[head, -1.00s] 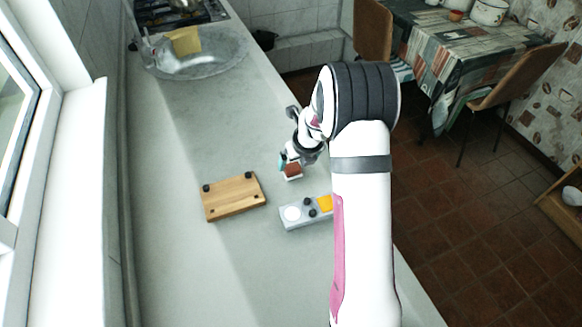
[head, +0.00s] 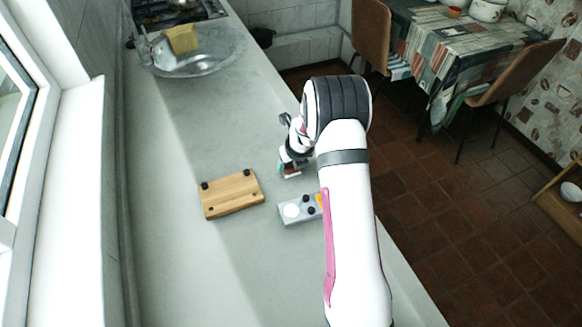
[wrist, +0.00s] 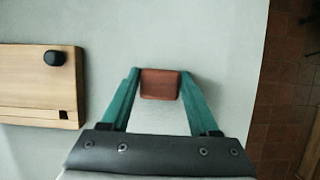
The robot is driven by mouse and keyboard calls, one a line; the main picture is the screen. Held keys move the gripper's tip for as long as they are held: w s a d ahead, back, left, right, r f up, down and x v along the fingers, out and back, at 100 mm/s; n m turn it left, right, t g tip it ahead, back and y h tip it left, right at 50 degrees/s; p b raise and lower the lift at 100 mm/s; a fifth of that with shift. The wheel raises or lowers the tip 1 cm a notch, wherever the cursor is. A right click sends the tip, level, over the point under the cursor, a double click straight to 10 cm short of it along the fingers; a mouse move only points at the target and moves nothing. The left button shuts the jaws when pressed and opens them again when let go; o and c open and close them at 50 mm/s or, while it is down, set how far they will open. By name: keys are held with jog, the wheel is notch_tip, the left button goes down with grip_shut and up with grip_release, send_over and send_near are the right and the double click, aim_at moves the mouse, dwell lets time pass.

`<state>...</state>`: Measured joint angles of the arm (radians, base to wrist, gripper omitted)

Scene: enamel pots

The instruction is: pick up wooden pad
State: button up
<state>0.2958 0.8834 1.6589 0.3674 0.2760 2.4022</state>
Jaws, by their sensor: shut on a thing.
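The wooden pad is a small reddish-brown block, and it shows between the fingertips in the wrist view (wrist: 160,84). My gripper (wrist: 159,80) has its two teal fingers shut on the pad's left and right sides. In the head view my gripper (head: 288,169) is over the pale counter, beyond the grey tray and right of the wooden board. There the pad is mostly hidden by the gripper. I cannot tell whether the pad touches the counter.
A wooden board (head: 231,196) with black knobs lies left of my gripper. A grey tray (head: 290,219) with a white disc, black knobs and a yellow piece is nearer, partly behind my arm. A sink (head: 205,62) is at the far end. The counter's right edge drops to the floor.

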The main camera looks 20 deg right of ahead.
jog(key=shift+c, duration=0.6)
jog(key=shift+r, duration=0.6)
notch_tip(320, 180, up, 3)
jog(key=s+d+r, duration=0.7)
jog(key=s+d, duration=0.1)
jog(key=shift+s, duration=0.2)
jog(key=o, duration=0.7)
jog(key=shift+d+f, duration=0.1)
jog(key=c, duration=0.5)
jog(key=shift+c, duration=0.2)
